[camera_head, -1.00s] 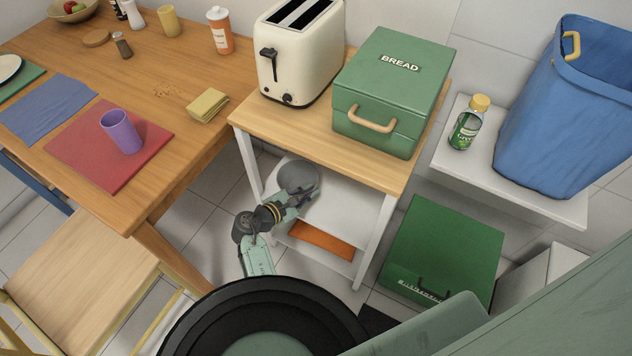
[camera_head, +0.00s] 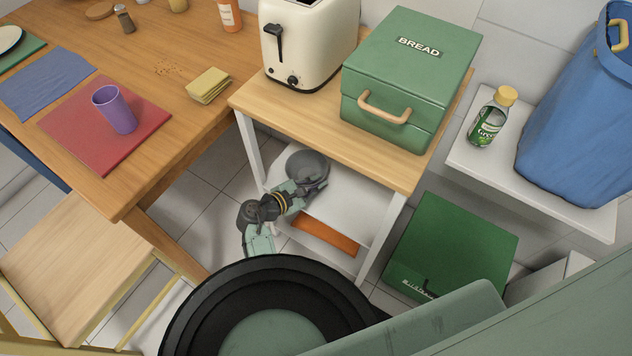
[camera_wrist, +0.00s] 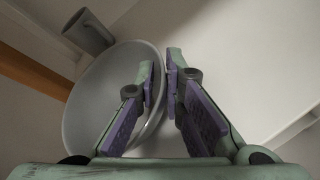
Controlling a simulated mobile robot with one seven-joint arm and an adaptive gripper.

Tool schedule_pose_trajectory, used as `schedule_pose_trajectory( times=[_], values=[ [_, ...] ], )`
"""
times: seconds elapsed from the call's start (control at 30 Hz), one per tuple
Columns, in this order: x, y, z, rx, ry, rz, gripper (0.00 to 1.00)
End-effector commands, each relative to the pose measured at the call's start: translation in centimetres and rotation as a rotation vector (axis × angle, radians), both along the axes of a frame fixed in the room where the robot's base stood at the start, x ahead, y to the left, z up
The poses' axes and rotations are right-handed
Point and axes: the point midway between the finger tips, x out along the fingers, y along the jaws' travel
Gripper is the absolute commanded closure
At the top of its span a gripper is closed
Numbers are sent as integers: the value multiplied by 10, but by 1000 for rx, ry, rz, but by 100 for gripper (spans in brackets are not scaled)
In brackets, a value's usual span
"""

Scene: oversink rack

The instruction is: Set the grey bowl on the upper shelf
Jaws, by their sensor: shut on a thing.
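The grey bowl (camera_head: 308,165) is at the left part of the white upper shelf (camera_head: 340,205), under the wooden top of the stand. My gripper (camera_head: 308,189) reaches in from the front left and is shut on the bowl's rim. In the wrist view the bowl (camera_wrist: 95,105) fills the left half, and its rim runs between the two fingers of my gripper (camera_wrist: 160,72). The bowl looks tilted. I cannot tell whether it touches the shelf.
A grey cup-like thing (camera_wrist: 88,32) is beside the bowl in the wrist view. An orange item (camera_head: 325,236) lies on the lower shelf. The toaster (camera_head: 305,45) and green bread box (camera_head: 410,75) stand on top. A green box (camera_head: 450,245) is at right.

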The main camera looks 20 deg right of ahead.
Motion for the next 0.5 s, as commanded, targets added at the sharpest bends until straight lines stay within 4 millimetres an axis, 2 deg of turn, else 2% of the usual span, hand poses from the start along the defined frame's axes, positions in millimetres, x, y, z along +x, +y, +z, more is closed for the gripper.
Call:
schedule_pose_trajectory(
  times=[0.1, 0.13, 0.4, 0.5],
  values=[
    [0, 0, -3, -1, -1, 0, 100],
    [0, 0, -3, 0, 0, 0, 88],
    [0, 0, -3, 0, 0, 0, 71],
    [0, 0, -3, 0, 0, 0, 71]
  ],
)
